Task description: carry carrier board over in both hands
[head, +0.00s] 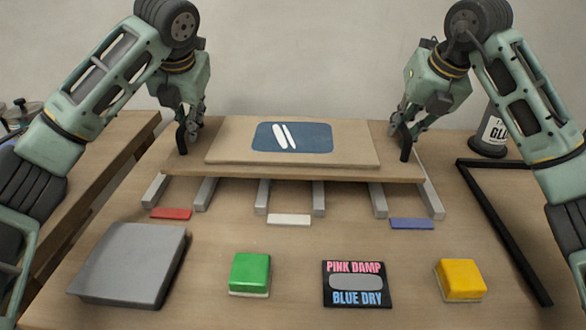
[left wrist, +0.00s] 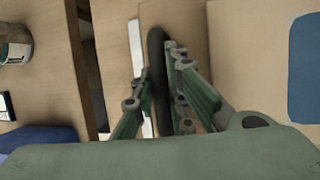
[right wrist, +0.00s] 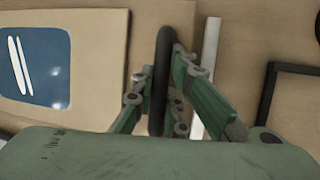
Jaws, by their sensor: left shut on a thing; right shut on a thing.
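The carrier board (head: 190,160) is a wide wooden board at the back of the table. On it lies a smaller wooden panel (head: 230,147) with a blue rounded patch and two white strokes. A black handle stands at each end of the board. My left gripper (head: 190,138) is shut on the left handle (left wrist: 158,75), and my right gripper (head: 405,138) is shut on the right handle (right wrist: 161,80). The board looks level, over or on several grey rails (head: 263,197); I cannot tell whether it touches them.
In front lie red (head: 171,213), white (head: 289,219) and blue (head: 411,223) strips, a grey block (head: 130,262), green (head: 250,272) and yellow (head: 460,279) blocks, and a "PINK DAMP BLUE DRY" sign (head: 356,284). A black frame (head: 499,226) and a glue bottle (head: 490,135) are at right.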

